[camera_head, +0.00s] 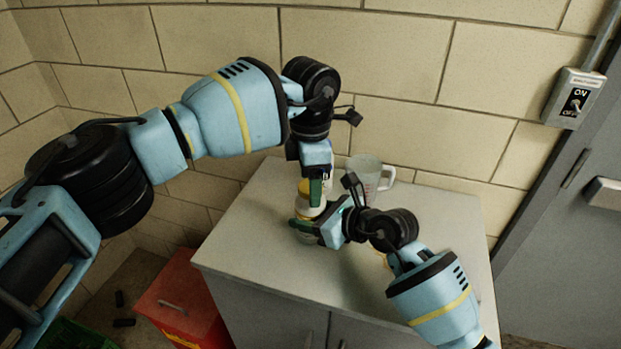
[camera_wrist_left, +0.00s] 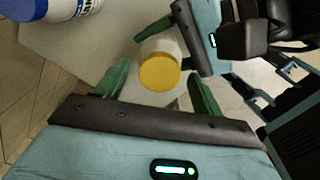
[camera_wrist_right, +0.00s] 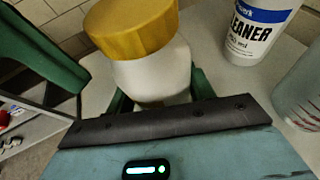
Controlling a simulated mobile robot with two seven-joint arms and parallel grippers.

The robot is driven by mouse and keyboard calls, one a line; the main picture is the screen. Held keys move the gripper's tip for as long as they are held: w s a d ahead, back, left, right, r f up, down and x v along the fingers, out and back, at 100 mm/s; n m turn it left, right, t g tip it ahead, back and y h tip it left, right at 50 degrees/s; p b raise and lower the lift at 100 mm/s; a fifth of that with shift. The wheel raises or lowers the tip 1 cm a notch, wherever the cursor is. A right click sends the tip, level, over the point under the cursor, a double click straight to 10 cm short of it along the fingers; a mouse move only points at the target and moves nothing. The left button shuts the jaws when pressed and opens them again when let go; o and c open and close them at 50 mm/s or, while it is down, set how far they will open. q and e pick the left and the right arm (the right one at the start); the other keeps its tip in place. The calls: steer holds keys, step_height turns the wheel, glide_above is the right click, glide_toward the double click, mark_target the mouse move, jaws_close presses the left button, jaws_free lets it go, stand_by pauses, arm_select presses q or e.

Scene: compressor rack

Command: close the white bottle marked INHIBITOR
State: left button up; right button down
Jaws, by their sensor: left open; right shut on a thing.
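A white bottle (camera_wrist_right: 152,76) with a yellow cap (camera_wrist_right: 130,24) on its top stands over the cabinet top; its label is hidden. My right gripper (camera_head: 310,222) is shut on the bottle's body, with green fingers on both sides in the right wrist view. My left gripper (camera_head: 307,186) is above the bottle, open. In the left wrist view the yellow cap (camera_wrist_left: 160,72) lies between and beyond its spread fingers, which look clear of it. I cannot tell whether the cap is screwed tight.
A white CLEANER bottle with a blue label (camera_wrist_right: 258,28) stands close by; it also shows in the left wrist view (camera_wrist_left: 65,8). A clear measuring jug (camera_head: 366,176) stands behind on the grey cabinet top (camera_head: 240,240). A red bin (camera_head: 182,300) is at lower left; the wall is behind.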

arm_select(q)
step_height(320, 180, up, 12)
stand_by(0.6)
arm_select(e)
steer(key=shift+c, duration=2.4)
jaws_free()
arm_select(q)
steer(key=shift+s+r, duration=0.1)
steer(key=shift+r, duration=0.5)
arm_select(e)
steer(key=shift+v, duration=3.95)
steer(key=shift+f, duration=0.1)
